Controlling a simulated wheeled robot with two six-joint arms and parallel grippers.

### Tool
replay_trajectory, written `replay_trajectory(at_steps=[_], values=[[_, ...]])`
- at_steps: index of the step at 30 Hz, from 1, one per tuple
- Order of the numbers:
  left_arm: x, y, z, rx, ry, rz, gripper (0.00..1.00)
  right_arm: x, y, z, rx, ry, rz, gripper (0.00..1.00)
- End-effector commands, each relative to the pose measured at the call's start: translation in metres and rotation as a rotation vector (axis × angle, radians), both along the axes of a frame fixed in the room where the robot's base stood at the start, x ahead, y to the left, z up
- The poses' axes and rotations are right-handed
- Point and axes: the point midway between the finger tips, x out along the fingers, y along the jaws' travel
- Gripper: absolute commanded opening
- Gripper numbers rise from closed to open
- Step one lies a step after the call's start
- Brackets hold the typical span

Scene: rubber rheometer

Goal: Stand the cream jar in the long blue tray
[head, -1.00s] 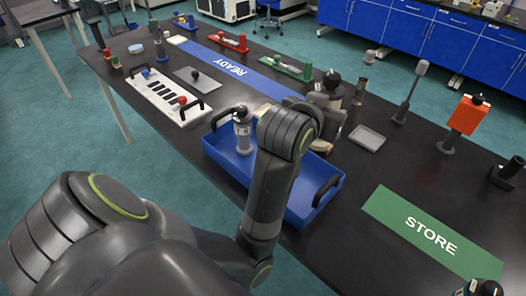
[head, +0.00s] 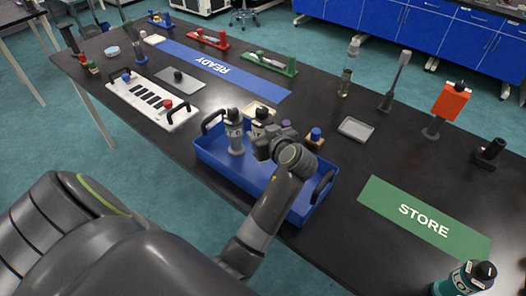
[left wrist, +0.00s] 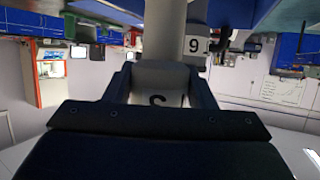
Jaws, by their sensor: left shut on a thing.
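The long blue tray (head: 225,170) lies in the middle of the black bench, with a dark handle at each end. My left gripper (head: 264,140) is over the tray's far side and shut on the cream jar (head: 260,122), which has a dark cap and looks roughly upright. The gripper hides the jar's lower part, so I cannot tell whether it touches the tray floor. In the left wrist view a pale body (left wrist: 162,82) fills the space between the jaws. A grey-white bottle (head: 235,135) with a dark cap stands in the tray, just left of the jar. My right gripper is out of view.
A small block with a blue knob (head: 314,138) and a grey dish (head: 355,128) sit beyond the tray. A green STORE mat (head: 425,218) lies right, a blue READY strip (head: 222,68) behind. A teal bottle (head: 465,280) stands at the lower right. The tray's right half looks clear.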

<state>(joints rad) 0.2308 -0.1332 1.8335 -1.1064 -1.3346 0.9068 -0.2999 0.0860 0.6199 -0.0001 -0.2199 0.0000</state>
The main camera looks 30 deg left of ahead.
Motion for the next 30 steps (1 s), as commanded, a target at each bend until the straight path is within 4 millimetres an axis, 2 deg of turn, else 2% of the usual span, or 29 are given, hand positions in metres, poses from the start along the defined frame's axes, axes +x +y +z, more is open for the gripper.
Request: replay_trajectory(at_steps=[12, 25, 26, 30], values=[[0.0, 0.0, -0.05, 0.001, 0.002, -0.002, 0.24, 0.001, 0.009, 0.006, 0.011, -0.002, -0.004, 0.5], [0.0, 0.0, -0.059, 0.0, -0.002, -0.001, 0.24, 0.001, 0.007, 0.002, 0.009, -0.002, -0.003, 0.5], [0.0, 0.0, -0.058, -0.001, -0.001, -0.001, 0.53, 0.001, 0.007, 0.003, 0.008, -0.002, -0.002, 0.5], [0.0, 0.0, -0.058, -0.001, -0.001, -0.001, 0.71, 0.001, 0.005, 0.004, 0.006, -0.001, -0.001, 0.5]])
